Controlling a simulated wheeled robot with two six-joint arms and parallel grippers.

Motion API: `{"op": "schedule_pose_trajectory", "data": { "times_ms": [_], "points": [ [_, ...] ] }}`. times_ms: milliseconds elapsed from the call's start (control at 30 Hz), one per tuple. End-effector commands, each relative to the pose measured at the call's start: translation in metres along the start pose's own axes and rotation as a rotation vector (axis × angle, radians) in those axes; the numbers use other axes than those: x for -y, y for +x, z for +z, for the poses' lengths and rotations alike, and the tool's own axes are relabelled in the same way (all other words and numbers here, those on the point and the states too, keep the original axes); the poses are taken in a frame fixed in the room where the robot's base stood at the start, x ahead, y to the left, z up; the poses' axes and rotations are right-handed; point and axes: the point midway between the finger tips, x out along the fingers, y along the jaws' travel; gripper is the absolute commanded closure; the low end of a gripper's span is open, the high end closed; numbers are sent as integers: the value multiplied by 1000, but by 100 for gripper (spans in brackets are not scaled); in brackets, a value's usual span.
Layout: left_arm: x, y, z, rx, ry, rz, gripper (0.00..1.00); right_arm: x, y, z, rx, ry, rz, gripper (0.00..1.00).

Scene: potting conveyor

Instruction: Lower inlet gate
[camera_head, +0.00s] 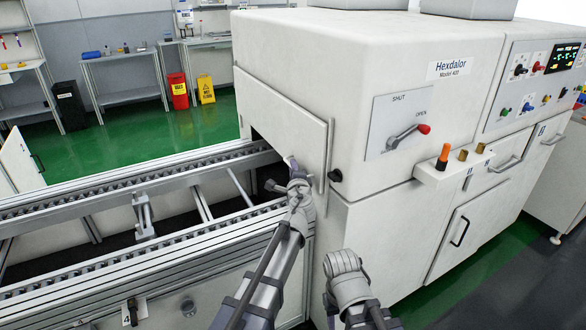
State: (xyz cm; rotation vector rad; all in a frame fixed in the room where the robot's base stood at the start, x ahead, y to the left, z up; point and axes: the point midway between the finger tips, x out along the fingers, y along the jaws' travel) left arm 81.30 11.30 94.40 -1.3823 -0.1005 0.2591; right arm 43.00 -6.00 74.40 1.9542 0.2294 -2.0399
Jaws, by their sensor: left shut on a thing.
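The inlet gate (284,118) is a flat white panel on the left end of the large white machine. A dark gap shows under its lower edge, above the conveyor (130,190), so the gate stands partly raised. My left gripper (283,174) is at the gate's lower edge and is shut on it. The wrist partly hides the jaws and the exact grip. My right arm shows at the bottom centre, in front of the machine, but I see no right gripper fingers.
A lever with a red knob (423,129) sits on a plate marked SHUT and OPEN. The conveyor near the gate looks empty.

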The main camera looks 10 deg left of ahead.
Motion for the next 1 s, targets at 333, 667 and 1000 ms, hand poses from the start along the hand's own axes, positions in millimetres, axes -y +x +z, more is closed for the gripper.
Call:
{"op": "schedule_pose_trajectory", "data": {
  "times_ms": [333, 667, 1000],
  "points": [
    [0, 0, 0, 0, 1, -1, 100, 0, 0, 0, 0, 0, 0, 50],
    [-8, 1, -2, 0, 1, 0, 100, 1, 8, 0, 0, 0, 0, 50],
    [-58, 5, -11, 0, 0, 0, 100, 6, 59, -4, 0, 0, 0, 50]
  ]
}}
